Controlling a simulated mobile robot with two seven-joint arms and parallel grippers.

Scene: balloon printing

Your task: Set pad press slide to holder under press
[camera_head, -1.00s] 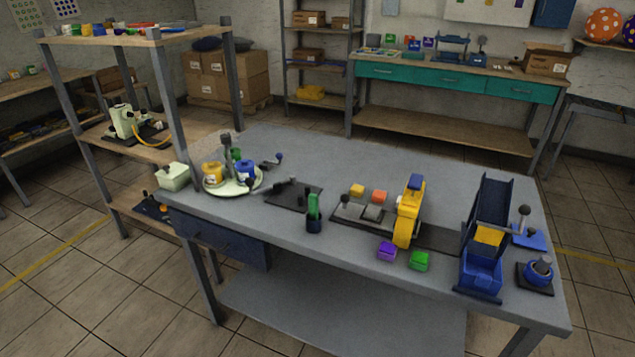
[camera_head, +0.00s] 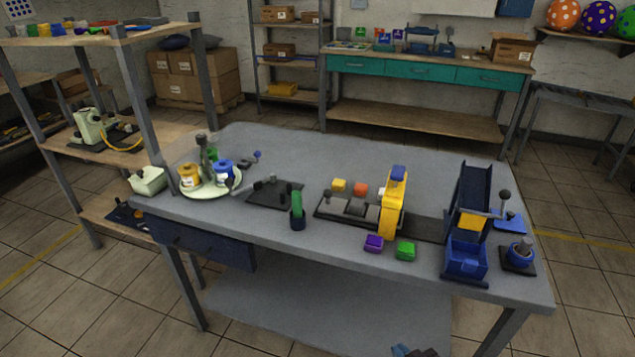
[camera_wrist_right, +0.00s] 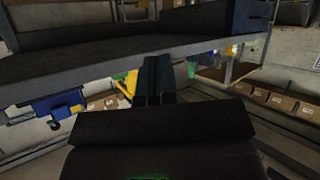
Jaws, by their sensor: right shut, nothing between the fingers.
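The pad press (camera_head: 394,203) is a yellow upright frame with a blue top, standing on the grey table. A low dark base (camera_head: 330,213) runs left from it. Grey and dark blocks and a small dark knob sit on this base, left of the press. I cannot tell clearly which is the slide or the holder. My right gripper (camera_head: 412,350) just enters at the bottom edge, below and in front of the table. In the right wrist view its dark fingers (camera_wrist_right: 153,75) are together and empty, with the yellow press (camera_wrist_right: 127,84) beyond. My left gripper is out of view.
A blue bin (camera_head: 466,258) with a chute stands right. A green tool in a dark cup (camera_head: 297,218), a dark plate (camera_head: 262,195) and an ink carousel (camera_head: 226,188) stand left.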

